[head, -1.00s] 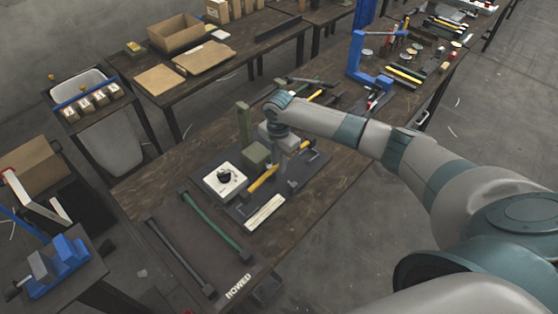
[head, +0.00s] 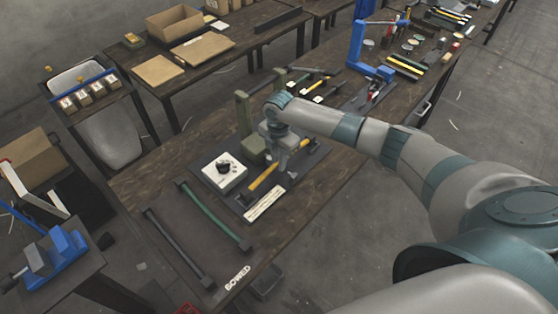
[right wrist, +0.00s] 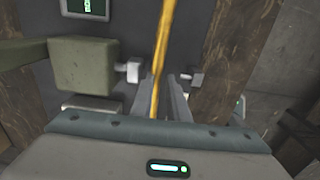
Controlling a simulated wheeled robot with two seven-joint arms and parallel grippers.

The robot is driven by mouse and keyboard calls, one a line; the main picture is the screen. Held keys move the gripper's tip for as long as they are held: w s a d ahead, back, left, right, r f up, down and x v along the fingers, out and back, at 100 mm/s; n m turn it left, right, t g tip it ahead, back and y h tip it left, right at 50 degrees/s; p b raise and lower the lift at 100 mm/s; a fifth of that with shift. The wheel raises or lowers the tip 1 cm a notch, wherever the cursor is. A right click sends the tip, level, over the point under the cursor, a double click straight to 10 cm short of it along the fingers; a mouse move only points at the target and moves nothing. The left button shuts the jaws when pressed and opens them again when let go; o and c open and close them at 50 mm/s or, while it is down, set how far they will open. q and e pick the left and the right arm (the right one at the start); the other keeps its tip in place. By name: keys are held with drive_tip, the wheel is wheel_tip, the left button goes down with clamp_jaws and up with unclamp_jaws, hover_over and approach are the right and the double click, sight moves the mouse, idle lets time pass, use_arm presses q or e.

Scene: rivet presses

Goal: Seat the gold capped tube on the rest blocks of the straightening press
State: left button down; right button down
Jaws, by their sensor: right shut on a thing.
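The gold tube (head: 263,177) lies slantwise low over the dark base plate of the straightening press. My right gripper (right wrist: 160,98) is shut on it. In the right wrist view the gold tube (right wrist: 163,45) runs up between the fingers; its caps are not clear. The press has an olive-green upright (head: 243,115) and an olive block (right wrist: 85,65). Two pale small blocks, likely rest blocks, show left (right wrist: 133,72) and right (right wrist: 197,78) of the tube. I cannot tell whether the tube touches them. The left gripper is out of view.
A mat marked BOWED holds a green tube (head: 215,217) and a dark tube (head: 178,248). A blue press (head: 357,48) stands farther back. The right table edge is clear.

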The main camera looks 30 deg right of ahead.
drive_tip(key=shift+f+b, duration=0.3)
drive_tip(key=shift+f, duration=0.35)
idle(0.4)
drive_tip(key=c, duration=1.6)
unclamp_jaws()
drive_tip(key=shift+c, duration=0.2)
drive_tip(key=shift+r, duration=0.1)
drive_tip(key=shift+w+r, duration=0.1)
drive_tip(key=shift+r, duration=0.25)
wheel_tip(320, 180, up, 16)
drive_tip(key=b, duration=0.5)
drive_tip(key=shift+s+r, duration=0.2)
drive_tip(key=shift+r, duration=0.05)
